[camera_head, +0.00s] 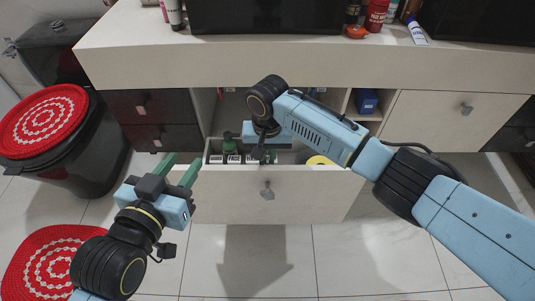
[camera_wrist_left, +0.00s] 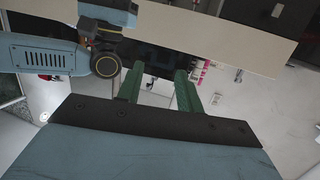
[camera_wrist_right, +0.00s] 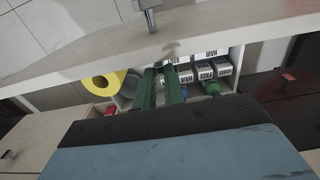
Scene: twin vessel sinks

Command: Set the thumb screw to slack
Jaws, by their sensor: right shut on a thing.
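I cannot pick out the thumb screw for sure in any view. My right gripper (camera_head: 260,155) reaches down into the open drawer (camera_head: 230,197), just behind its front panel. In the right wrist view its green fingers (camera_wrist_right: 161,72) are close together, with their tips beside several white lettered boxes (camera_wrist_right: 207,70). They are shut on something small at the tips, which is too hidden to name. My left gripper (camera_head: 180,165) is held in front of the drawer's left side. Its fingers are apart and empty, as the left wrist view also shows (camera_wrist_left: 158,80).
The drawer also holds a yellow ring (camera_wrist_right: 103,84) and a green round item (camera_wrist_right: 211,88). The drawer handle (camera_head: 267,190) sticks out in front. The counter (camera_head: 230,62) overhangs the drawer. A dark bin with a red lid (camera_head: 42,120) stands left.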

